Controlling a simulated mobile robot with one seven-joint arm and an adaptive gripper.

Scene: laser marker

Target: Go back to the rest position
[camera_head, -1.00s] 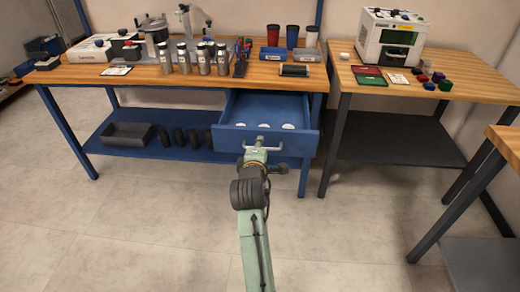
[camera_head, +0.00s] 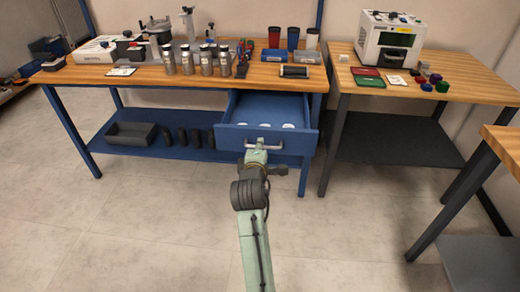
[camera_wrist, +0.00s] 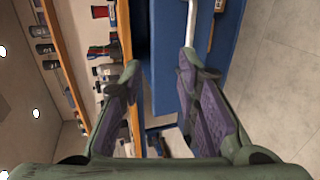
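My gripper (camera_wrist: 160,63) is open in the wrist view, with its two fingers spread and nothing between them. In the head view my gripper (camera_head: 257,153) is just in front of the blue drawer (camera_head: 233,134), close below its grey handle (camera_head: 264,145). I cannot tell from the head view whether it touches the handle. The drawer stands pulled out under the left bench, with several white round pieces inside.
The wooden-topped left bench (camera_head: 140,78) holds several metal bottles, cups and tools. A right bench (camera_head: 462,85) carries a white machine (camera_head: 388,40) and small coloured items. Another table (camera_head: 505,140) stands at the right edge. The floor (camera_head: 165,230) around my arm is clear.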

